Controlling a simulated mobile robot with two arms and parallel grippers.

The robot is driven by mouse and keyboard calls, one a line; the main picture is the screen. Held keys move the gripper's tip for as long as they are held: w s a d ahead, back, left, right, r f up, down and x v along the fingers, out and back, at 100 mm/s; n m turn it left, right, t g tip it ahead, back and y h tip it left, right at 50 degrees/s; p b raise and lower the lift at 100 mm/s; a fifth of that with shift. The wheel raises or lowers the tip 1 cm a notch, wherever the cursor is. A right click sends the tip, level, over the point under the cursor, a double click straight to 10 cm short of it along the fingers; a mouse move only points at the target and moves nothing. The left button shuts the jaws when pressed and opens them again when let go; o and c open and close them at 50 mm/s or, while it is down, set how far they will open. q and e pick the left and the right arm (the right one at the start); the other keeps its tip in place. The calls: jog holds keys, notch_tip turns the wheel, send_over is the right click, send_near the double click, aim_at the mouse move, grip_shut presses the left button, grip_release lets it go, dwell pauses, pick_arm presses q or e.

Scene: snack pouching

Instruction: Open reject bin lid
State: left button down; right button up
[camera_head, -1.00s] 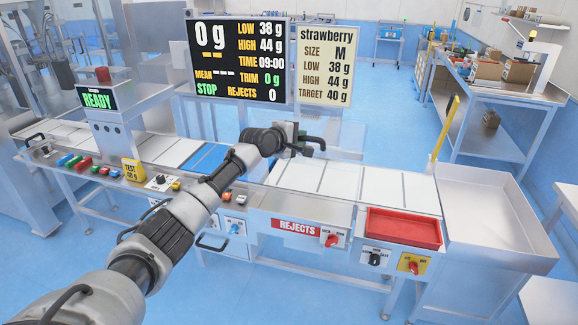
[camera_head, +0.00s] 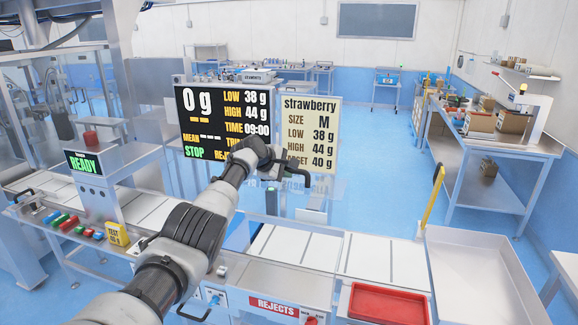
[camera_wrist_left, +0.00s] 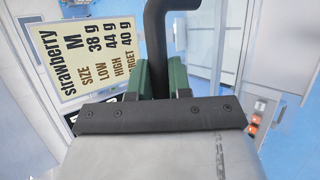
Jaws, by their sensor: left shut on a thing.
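My left gripper (camera_head: 284,167) is raised above the far side of the weighing line, in front of the two display boards. It is shut on a black bent handle (camera_head: 302,176). In the left wrist view the handle (camera_wrist_left: 156,45) runs up between the green finger pads and bends right at the top. A faint see-through panel shows below the handle in the head view; its edges are too faint to tell how far the reject bin lid is tilted. A red REJECTS label (camera_head: 277,307) is on the line's front. My right gripper is out of view.
The weight display (camera_head: 222,120) and strawberry board (camera_head: 312,133) stand behind my gripper. A red tray (camera_head: 388,306) sits on the line, with a steel tray (camera_head: 485,265) and yellow post (camera_head: 432,195) to its right. The blue floor beyond is open.

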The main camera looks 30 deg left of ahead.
pick_arm(q)
jog(key=shift+f, duration=0.2)
jog(key=c, duration=1.1)
grip_release()
jog(key=shift+w, duration=0.1)
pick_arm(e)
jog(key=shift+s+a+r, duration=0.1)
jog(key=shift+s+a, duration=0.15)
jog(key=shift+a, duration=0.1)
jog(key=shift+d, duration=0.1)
pick_arm(q)
jog(key=shift+r, duration=0.15)
jog(key=shift+s+a+r, duration=0.2)
jog(key=shift+s+a, duration=0.05)
jog(key=shift+s, duration=0.2)
jog(key=b+v, duration=0.4)
jog(key=v, duration=0.5)
jog(key=shift+s+r, duration=0.2)
jog(key=shift+r, duration=0.05)
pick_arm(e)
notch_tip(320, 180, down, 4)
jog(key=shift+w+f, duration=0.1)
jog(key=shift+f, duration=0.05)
